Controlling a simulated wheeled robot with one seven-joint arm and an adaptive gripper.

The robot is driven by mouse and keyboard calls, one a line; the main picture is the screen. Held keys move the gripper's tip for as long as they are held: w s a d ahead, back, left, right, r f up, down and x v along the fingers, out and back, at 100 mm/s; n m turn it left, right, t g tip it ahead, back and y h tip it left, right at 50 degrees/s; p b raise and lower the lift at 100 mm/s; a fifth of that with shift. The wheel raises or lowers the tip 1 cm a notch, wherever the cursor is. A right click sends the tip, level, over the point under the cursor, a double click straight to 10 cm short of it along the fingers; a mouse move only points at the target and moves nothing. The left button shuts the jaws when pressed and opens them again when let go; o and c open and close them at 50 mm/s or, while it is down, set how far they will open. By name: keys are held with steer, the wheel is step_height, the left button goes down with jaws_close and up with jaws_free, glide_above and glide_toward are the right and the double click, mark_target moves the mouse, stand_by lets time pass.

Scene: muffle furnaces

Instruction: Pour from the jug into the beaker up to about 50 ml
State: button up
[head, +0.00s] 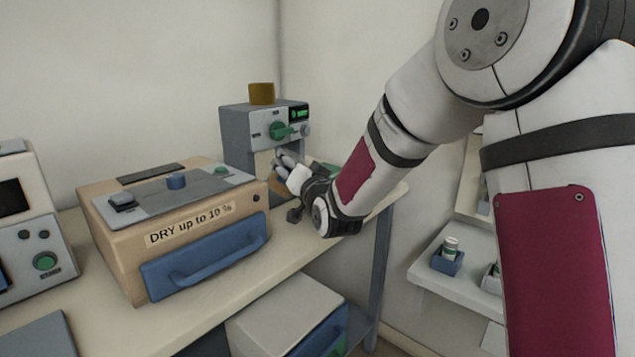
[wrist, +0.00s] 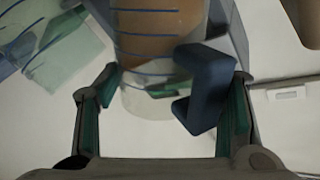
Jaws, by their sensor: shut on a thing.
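In the wrist view my gripper (wrist: 170,88) has its green-padded fingers on either side of a clear vessel with blue graduation lines and brown contents, the jug (wrist: 148,45). It is shut on the jug. A dark blue handle (wrist: 205,82) shows beside the right finger. A clear, greenish vessel with blue marks (wrist: 48,48), seemingly the beaker, lies at the upper left, apart from the fingers. In the head view my gripper (head: 288,172) is at the bench's far end, before a grey furnace. Jug and beaker cannot be made out clearly there; the jug's tilt is unclear.
The grey furnace (head: 243,130) with a green knob carries a brown block (head: 262,93). A tan furnace marked "DRY up to 10 %" (head: 190,230) stands left of my gripper. Another device (head: 38,250) is at far left. Shelves (head: 455,280) are at right.

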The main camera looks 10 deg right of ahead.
steer(key=shift+r, duration=0.1)
stand_by(0.3)
steer(key=shift+r+m, duration=0.35)
steer(key=shift+m, duration=0.65)
steer(key=shift+d+r+m+b, duration=0.15)
steer(key=shift+r+m+b, duration=0.25)
steer(key=shift+m, duration=0.4)
steer(key=shift+d+r+m+b, duration=0.15)
steer(key=shift+m+b, duration=0.35)
steer(key=shift+m, duration=0.3)
stand_by(1.3)
steer(key=shift+r+m+b, duration=0.15)
steer(key=shift+m+b, duration=0.25)
steer(key=shift+b, duration=0.25)
stand_by(3.0)
